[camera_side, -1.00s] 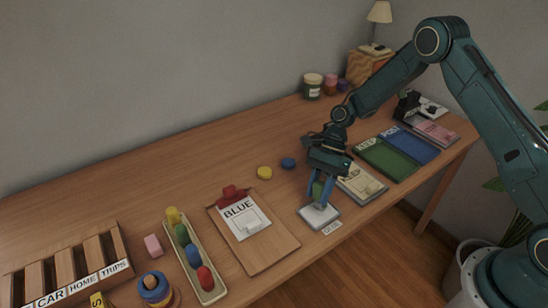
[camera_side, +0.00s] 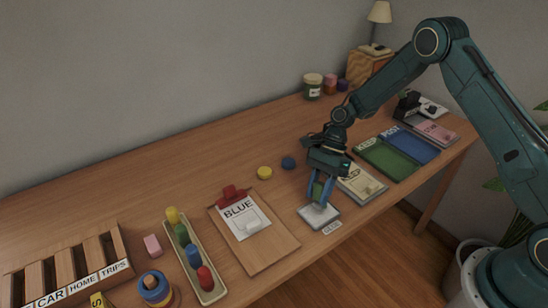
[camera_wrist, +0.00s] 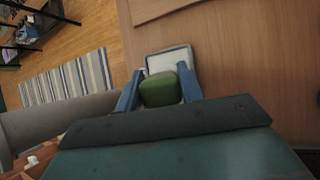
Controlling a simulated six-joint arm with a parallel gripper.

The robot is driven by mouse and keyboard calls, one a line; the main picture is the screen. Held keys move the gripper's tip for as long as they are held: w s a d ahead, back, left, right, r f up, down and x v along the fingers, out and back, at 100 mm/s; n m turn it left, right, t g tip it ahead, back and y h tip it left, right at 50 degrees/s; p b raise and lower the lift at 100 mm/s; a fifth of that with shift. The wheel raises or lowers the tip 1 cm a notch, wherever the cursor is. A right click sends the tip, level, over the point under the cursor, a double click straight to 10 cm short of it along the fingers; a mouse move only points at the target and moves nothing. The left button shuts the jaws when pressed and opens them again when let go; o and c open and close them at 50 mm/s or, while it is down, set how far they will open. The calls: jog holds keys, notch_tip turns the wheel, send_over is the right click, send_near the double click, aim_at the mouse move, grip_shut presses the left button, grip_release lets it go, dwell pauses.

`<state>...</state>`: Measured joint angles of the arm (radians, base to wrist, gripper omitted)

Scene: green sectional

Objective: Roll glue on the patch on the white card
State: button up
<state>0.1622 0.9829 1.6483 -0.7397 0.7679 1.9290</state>
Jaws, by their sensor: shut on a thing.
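My gripper (camera_side: 319,199) is shut on a green block-like handle (camera_wrist: 160,89), with a blue finger on each side of it. It is over a white square pad (camera_side: 327,220) in a grey tray at the table's front edge. The handle's lower end is close to the pad; I cannot tell whether it touches. The pad also shows beyond the handle in the wrist view (camera_wrist: 168,60). A white card (camera_side: 242,219) reading "BLUE" lies on a brown clipboard (camera_side: 270,250) with a red clip, to the left of my gripper. A pale raised patch (camera_side: 252,216) is on the card.
A long tray of coloured pegs (camera_side: 205,273) is left of the clipboard. The table behind the clipboard is mostly clear.

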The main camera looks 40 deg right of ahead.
jog(key=shift+f, duration=0.45)
dwell(1.0)
jog(key=shift+r, duration=0.1)
jog(key=shift+r, duration=3.45)
jog(key=shift+f, duration=0.1)
